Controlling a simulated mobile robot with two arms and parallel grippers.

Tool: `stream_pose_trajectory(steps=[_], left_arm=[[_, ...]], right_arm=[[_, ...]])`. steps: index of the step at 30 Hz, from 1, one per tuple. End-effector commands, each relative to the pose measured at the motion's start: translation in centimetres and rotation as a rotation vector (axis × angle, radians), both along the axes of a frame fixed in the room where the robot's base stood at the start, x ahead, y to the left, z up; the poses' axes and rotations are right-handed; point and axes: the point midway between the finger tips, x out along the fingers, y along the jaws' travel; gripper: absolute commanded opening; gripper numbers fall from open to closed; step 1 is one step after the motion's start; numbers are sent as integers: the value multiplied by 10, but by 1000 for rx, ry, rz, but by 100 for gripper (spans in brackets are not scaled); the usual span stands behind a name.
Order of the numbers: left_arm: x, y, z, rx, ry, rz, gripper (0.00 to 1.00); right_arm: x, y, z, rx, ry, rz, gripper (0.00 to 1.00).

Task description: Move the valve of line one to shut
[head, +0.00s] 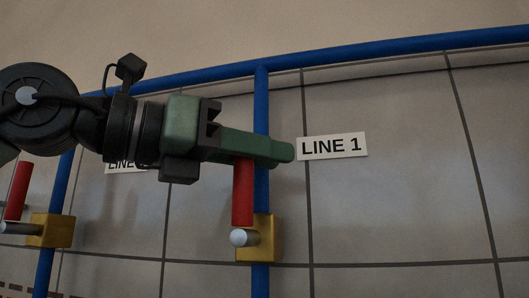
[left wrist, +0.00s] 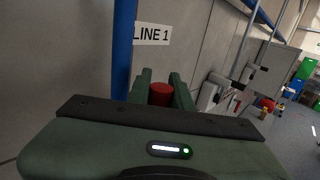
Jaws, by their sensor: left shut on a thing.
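The line one valve has a yellow body (head: 262,240) on a vertical blue pipe (head: 262,110), below the "LINE 1" sign (head: 333,146). Its red handle (head: 243,195) points straight up, alongside the pipe, from a grey pivot. My left gripper (head: 282,150) reaches in from the left and is shut on the upper end of the handle. In the left wrist view the red handle's end (left wrist: 160,94) sits between the two green fingers (left wrist: 160,78), and the sign (left wrist: 152,34) is just beyond. The fingers hide the handle's top in the head view. My right gripper is not in view.
A second valve with a yellow body (head: 52,231) and red handle (head: 17,190) stands at the left, its sign (head: 125,167) partly hidden by my arm. A blue pipe (head: 400,48) runs across the top. The tiled wall right of the sign is clear.

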Motion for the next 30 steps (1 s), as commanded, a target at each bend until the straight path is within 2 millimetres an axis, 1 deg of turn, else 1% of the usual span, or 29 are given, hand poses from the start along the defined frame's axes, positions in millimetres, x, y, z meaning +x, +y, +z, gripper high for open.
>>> stream_pose_trajectory(steps=[16, 30], left_arm=[[0, -1, 0, 0, 2, -1, 0], [0, -1, 0, 0, 2, -1, 0]], right_arm=[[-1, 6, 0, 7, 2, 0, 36], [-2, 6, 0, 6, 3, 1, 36]])
